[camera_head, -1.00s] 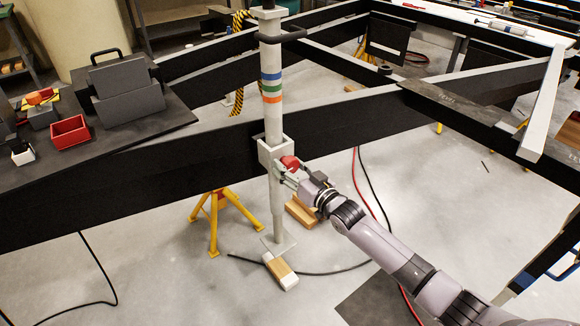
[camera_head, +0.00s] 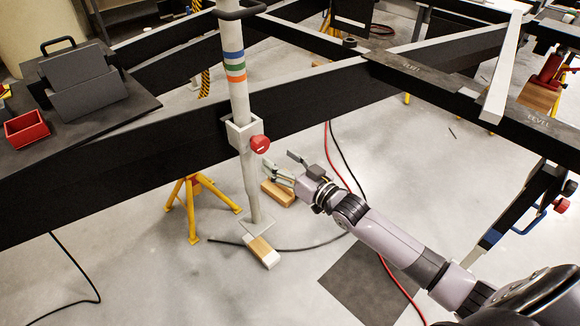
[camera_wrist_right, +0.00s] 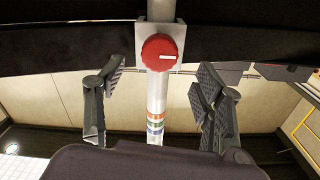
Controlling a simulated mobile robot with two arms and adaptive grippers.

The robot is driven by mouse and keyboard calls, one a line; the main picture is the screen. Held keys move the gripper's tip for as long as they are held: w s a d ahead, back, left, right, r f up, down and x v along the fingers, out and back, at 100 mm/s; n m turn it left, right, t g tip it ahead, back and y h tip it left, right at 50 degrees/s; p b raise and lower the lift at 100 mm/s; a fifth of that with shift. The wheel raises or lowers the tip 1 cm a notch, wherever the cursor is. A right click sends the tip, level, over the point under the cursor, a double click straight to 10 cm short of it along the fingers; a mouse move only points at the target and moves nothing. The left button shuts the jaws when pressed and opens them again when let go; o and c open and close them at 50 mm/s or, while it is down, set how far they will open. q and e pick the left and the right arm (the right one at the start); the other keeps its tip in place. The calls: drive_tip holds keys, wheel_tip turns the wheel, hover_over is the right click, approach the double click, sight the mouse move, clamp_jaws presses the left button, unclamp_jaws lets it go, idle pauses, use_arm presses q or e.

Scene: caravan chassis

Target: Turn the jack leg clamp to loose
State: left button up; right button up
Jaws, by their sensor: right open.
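The red jack leg clamp knob (camera_head: 260,144) sits on the grey clamp block (camera_head: 239,134) around the upright jack leg (camera_head: 236,75). The knob faces me in the right wrist view (camera_wrist_right: 162,52), and its white mark points to the right, nearly level. My right gripper (camera_head: 280,163) is open and empty, just below and right of the knob, apart from it. In the wrist view its two fingers (camera_wrist_right: 162,78) stand wide to either side, with the knob in the gap between them. My left gripper is not in view.
The black chassis beam (camera_head: 330,100) runs behind the clamp. A yellow stand (camera_head: 192,205) is at left. Wood blocks (camera_head: 278,193) and red and black hoses lie on the floor. A red bin (camera_head: 27,129) is on the dark table.

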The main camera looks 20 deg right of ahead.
drive_tip(key=shift+v, duration=1.75)
